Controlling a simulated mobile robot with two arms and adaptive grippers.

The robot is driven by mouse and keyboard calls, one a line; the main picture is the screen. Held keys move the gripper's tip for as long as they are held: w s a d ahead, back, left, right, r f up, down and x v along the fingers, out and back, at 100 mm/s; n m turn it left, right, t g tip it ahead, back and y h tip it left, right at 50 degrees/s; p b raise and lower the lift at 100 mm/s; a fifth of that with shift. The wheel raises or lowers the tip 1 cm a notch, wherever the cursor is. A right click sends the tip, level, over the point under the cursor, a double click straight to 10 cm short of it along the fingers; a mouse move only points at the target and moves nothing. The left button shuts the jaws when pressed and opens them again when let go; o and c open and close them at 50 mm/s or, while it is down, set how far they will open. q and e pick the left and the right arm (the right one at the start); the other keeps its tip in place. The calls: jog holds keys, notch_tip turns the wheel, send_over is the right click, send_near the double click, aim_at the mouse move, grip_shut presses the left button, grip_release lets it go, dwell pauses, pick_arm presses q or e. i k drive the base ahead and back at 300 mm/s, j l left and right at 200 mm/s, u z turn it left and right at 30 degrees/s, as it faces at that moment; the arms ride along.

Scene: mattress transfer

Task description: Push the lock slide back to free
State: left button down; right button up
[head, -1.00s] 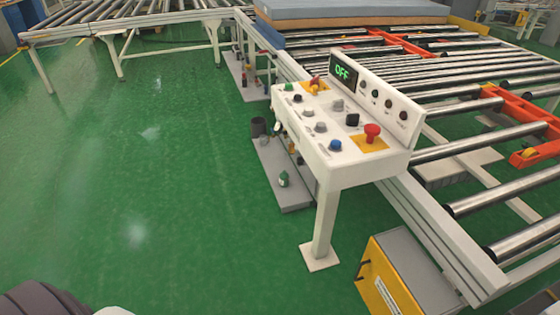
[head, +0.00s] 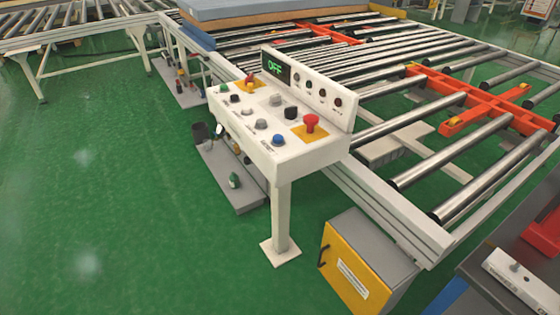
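I cannot clearly make out a lock slide. A white control console (head: 285,158) stands on a post in the middle, and its display (head: 275,67) reads OFF in green. A red mushroom button (head: 311,123) sits on a yellow plate at its right end. A small red and yellow control (head: 249,82) sits on another yellow plate at its far left. Several knobs and buttons lie between them, including a blue button (head: 278,140). Neither of my grippers is in view.
A roller conveyor (head: 430,130) with orange crosspieces runs behind the console. A mattress (head: 260,12) lies on the far rollers. A yellow-fronted box (head: 356,270) stands on the floor in front. A dark bench (head: 500,260) is at lower right. The green floor (head: 100,200) at left is open.

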aim_at(250, 85)
jog(key=z, duration=0.35)
jog(key=i+j+z, duration=0.25)
jog(key=j, duration=0.15)
jog(key=j+z, duration=0.25)
jog(key=j, duration=0.15)
jog(key=i+j+z, duration=0.25)
jog(key=j, duration=0.2)
jog(key=i+j+z, duration=0.1)
jog(key=j, duration=1.05)
jog(key=i+j, duration=0.1)
jog(key=j, duration=1.1)
jog(key=i+l+z, duration=0.05)
